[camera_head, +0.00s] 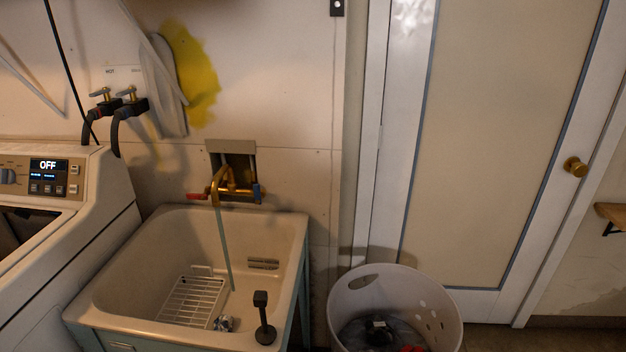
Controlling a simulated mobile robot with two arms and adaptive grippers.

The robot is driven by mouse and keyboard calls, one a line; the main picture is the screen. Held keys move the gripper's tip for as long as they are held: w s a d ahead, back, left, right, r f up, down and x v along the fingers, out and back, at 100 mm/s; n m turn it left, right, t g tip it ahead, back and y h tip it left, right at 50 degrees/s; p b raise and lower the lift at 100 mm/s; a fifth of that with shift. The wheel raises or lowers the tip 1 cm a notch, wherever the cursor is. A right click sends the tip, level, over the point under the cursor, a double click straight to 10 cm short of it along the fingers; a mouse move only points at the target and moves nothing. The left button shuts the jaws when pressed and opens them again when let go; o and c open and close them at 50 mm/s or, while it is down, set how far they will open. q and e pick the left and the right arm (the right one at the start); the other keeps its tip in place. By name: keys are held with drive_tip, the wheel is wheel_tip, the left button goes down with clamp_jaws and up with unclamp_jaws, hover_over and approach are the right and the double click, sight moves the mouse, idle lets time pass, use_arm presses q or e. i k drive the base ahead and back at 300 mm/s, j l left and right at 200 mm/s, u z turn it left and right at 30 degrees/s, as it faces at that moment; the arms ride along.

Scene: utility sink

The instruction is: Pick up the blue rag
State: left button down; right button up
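I cannot make out a clearly blue rag in the head view. Dark grey-blue cloth (352,335) lies in the white laundry basket (345,292) at the bottom, with something red and a small black object on it. I cannot tell whether this cloth is the rag. Neither of my grippers is in the picture. The basket's lower part is cut off by the bottom edge.
A beige utility sink (110,285) holds a white wire rack (192,300); its brass faucet (228,185) is on the wall. A black upright tool (263,318) is at its front right. A washing machine (75,225) stands left, a closed door (490,130) right.

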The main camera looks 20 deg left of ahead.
sight(224, 323)
drive_tip(key=j+u, duration=0.3)
drive_tip(key=i+j+u, duration=0.3)
drive_tip(key=j+u, duration=0.3)
